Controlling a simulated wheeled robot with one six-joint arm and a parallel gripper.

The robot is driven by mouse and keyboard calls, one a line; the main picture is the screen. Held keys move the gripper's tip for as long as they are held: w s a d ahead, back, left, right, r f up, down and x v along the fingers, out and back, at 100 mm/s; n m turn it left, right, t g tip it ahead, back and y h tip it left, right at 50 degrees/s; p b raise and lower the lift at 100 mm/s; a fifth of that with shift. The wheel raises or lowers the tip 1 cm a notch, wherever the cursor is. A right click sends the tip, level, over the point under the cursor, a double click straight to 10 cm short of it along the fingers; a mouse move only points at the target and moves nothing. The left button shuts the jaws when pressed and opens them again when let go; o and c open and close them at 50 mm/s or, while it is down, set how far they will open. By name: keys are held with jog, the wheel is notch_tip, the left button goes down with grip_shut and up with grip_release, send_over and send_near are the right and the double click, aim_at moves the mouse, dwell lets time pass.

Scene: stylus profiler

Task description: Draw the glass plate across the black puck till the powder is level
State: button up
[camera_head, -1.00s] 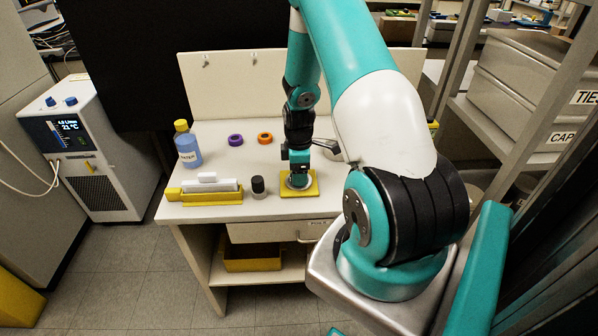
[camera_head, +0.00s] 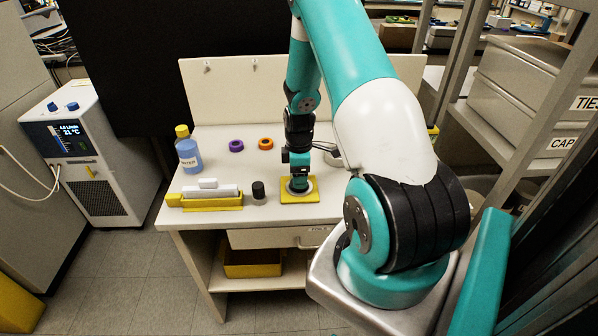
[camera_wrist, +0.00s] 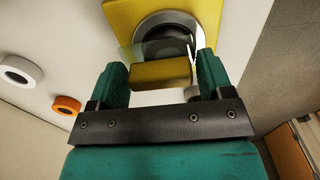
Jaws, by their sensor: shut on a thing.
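The black puck (camera_wrist: 166,28) sits in a silver ring on a yellow base (camera_wrist: 119,17), partly covered in the wrist view. In the head view the yellow base (camera_head: 312,194) lies near the table's front edge. The clear glass plate (camera_wrist: 133,54) lies over the near part of the ring and puck, its yellow grip block (camera_wrist: 162,75) between my fingers. My gripper (camera_wrist: 162,63) is shut on the plate's grip block; in the head view my gripper (camera_head: 299,180) is right over the base. I cannot make out the powder's level.
Left of the base stand a dark-capped jar (camera_head: 258,190), a yellow holder with white blocks (camera_head: 205,203) and a blue bottle (camera_head: 188,155). A purple ring (camera_head: 236,146) and an orange ring (camera_head: 266,144) lie farther back. Metal shelving stands at right.

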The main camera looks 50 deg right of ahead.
jog(key=shift+s+a, duration=0.3)
jog(key=shift+a, duration=0.1)
jog(key=shift+r, duration=0.1)
jog(key=shift+r+p, duration=2.4)
jog(key=shift+r, duration=0.55)
jog(key=shift+d, duration=0.1)
